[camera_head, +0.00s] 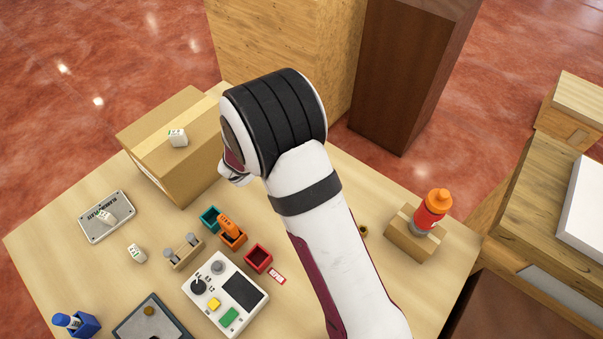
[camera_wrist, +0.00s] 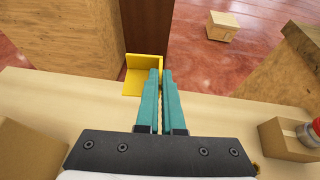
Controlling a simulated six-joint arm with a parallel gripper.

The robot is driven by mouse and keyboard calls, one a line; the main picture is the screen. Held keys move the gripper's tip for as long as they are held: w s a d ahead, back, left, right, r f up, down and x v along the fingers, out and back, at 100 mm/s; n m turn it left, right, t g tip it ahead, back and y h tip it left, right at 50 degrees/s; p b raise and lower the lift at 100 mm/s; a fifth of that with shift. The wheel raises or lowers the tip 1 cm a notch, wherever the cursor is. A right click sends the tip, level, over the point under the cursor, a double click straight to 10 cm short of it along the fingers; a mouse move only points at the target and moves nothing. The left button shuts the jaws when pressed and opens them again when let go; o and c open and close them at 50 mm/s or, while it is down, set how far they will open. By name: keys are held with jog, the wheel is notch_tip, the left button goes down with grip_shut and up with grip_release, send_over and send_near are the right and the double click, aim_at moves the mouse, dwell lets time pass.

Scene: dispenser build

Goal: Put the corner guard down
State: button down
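The yellow corner guard (camera_wrist: 136,80) shows in the camera_wrist view at the fingertips of my gripper (camera_wrist: 161,73). Two of its flat walls are visible, one flat to the left of the fingers and one upright behind them. The teal fingers are close together with a thin gap, and the guard's right part runs in between their tips, so my gripper looks shut on it. The guard appears at the table's far edge; I cannot tell whether it touches the table. In the camera_head view my arm hides the guard and the fingers.
The table (camera_head: 50,235) holds a cardboard box (camera_head: 190,160), a control box (camera_head: 225,290), small colored bins (camera_head: 258,258) and a metal plate (camera_head: 105,222). A red bottle (camera_head: 430,212) stands on a small box (camera_head: 411,238) at right. A brown column (camera_head: 410,75) rises behind the table.

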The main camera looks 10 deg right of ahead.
jog(key=s+d+r+n+t+y, duration=0.15)
jog(key=s+r, duration=0.25)
jog(key=r, duration=0.6)
jog(key=s+d+r+n+t+y, duration=0.1)
jog(key=s+r+n+y, duration=0.15)
jog(key=r, duration=0.75)
jog(key=s+f+m+g+h, duration=0.1)
jog(key=s+f, duration=0.3)
jog(key=f, duration=0.7)
jog(key=s+a+f+m+g+h, duration=0.1)
jog(key=s+f, duration=0.4)
jog(key=f, duration=0.6)
jog(key=s+f+m+g+h, duration=0.1)
jog(key=s+f, duration=0.4)
jog(key=f, duration=0.7)
jog(key=shift+s+a+m+h, duration=0.25)
jog(key=shift+m+h, duration=0.55)
jog(key=shift+m, duration=0.1)
jog(key=shift+f, duration=0.1)
jog(key=c, duration=1.1)
grip_release()
jog(key=shift+o, duration=0.2)
